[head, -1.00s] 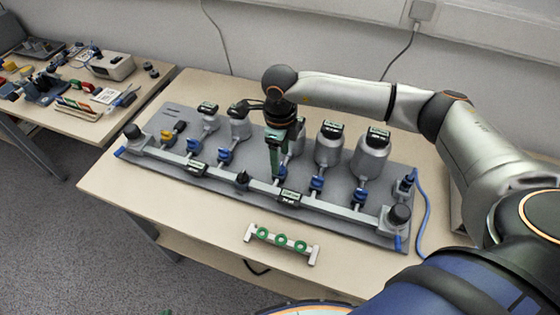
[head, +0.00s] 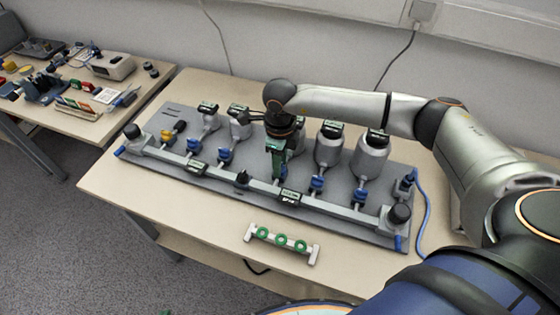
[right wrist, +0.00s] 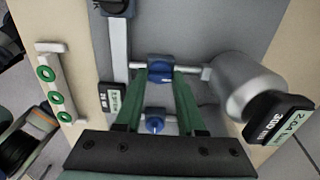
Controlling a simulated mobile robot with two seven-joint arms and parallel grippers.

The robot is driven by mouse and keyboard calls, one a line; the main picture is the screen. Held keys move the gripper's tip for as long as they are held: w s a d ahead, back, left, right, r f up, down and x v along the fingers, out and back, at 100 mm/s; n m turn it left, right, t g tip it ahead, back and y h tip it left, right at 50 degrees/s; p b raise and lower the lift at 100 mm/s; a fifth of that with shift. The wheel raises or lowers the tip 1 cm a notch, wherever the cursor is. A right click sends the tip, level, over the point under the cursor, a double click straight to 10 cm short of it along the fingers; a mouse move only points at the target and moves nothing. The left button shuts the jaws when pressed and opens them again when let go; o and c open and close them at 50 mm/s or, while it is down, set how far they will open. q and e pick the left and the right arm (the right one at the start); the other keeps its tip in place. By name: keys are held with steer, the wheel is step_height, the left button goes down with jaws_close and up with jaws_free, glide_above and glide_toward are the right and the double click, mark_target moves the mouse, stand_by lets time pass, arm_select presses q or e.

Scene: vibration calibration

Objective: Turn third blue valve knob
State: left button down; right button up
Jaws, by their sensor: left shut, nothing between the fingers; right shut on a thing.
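The grey valve board (head: 330,222) lies on the table with a row of blue valve knobs along its pipe. My right gripper (head: 278,172) comes down from above onto the middle blue knob, third from the left among the blue ones. In the right wrist view its green fingers close on this blue knob (right wrist: 160,71). The fingers hide most of it in the head view. Other blue knobs stand at left (head: 193,146), at centre left (head: 225,156), and to the right (head: 317,183) and (head: 360,196). My left gripper is not in view.
Grey bottles with labelled caps, such as this one (head: 328,152), stand behind the knobs close to my right gripper. A small rack with green rings (head: 281,243) lies in front of the board. A blue cable (head: 427,210) hangs at the board's right end.

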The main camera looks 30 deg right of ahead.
jaws_close()
